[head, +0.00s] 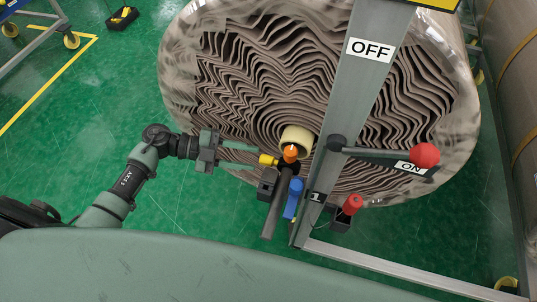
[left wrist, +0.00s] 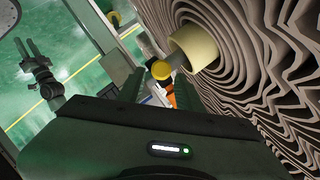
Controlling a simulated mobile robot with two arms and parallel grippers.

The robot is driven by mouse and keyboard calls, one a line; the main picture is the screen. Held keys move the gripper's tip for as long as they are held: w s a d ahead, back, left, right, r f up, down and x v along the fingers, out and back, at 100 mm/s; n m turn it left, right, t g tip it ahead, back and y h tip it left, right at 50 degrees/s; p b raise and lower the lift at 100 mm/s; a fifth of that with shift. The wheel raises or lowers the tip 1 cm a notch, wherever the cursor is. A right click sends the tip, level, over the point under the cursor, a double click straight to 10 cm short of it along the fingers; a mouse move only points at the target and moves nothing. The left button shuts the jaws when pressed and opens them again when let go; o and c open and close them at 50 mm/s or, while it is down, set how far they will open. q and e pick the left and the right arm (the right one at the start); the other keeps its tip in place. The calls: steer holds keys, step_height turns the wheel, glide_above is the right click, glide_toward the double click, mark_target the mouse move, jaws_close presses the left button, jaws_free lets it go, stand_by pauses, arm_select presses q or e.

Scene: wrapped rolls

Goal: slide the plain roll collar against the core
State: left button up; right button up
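The big roll (head: 240,110) shows its wavy layered end, with a cream core (head: 295,138) sticking out of the middle; the core also shows in the left wrist view (left wrist: 195,48). Just below the core are a yellow knob (head: 268,160) and an orange knob (head: 291,152) on a dark fitting. I cannot tell which part is the collar. My left gripper (head: 258,156) is left of the yellow knob, its green fingers apart; in the left wrist view the knob (left wrist: 161,69) shows beyond the gap. My right gripper (left wrist: 28,46) shows far left in that view, prongs apart and empty.
A grey post (head: 367,80) crosses in front of the roll, with OFF and ON labels and a red-ball lever (head: 425,155). Blue (head: 294,195) and red (head: 352,205) handles sit low. A grey floor bar (head: 400,268) runs right.

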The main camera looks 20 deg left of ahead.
mark_target(260, 159)
arm_select(q)
steer(key=x, duration=0.4)
steer(key=shift+w+d, duration=0.15)
steer(key=shift+w+d+f, duration=0.15)
steer(key=shift+d+f, duration=0.05)
steer(key=shift+d, duration=0.3)
jaws_close()
arm_select(e)
steer(key=shift+a+r, duration=0.25)
steer(key=shift+r, duration=0.05)
steer(key=shift+d, duration=0.15)
stand_by(0.4)
